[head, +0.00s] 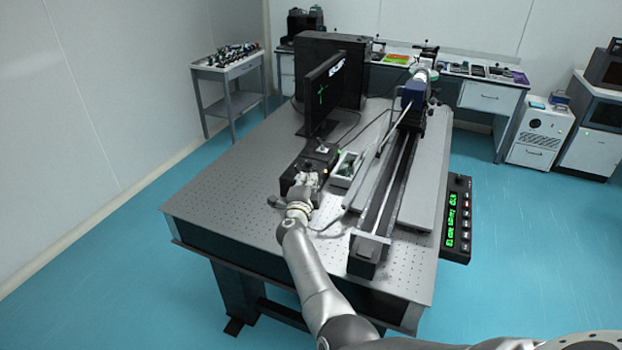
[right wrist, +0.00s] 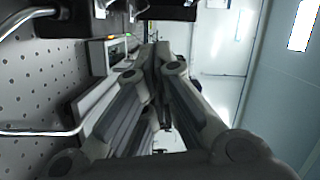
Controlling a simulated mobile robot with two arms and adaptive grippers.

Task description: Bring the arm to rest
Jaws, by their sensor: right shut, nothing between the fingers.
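My right arm reaches from the bottom of the head view over the optical table (head: 225,185). My right gripper (head: 308,170) is above the table's middle, by a small black box (head: 322,157). In the right wrist view my right gripper (right wrist: 158,50) has its fingers together, with nothing seen between them. The gripper hides part of the black box in the head view. My left gripper is in neither view.
A monitor (head: 323,95) stands behind the gripper. A black panel with green displays (head: 458,222) is at the table's right edge. The table's left front is bare.

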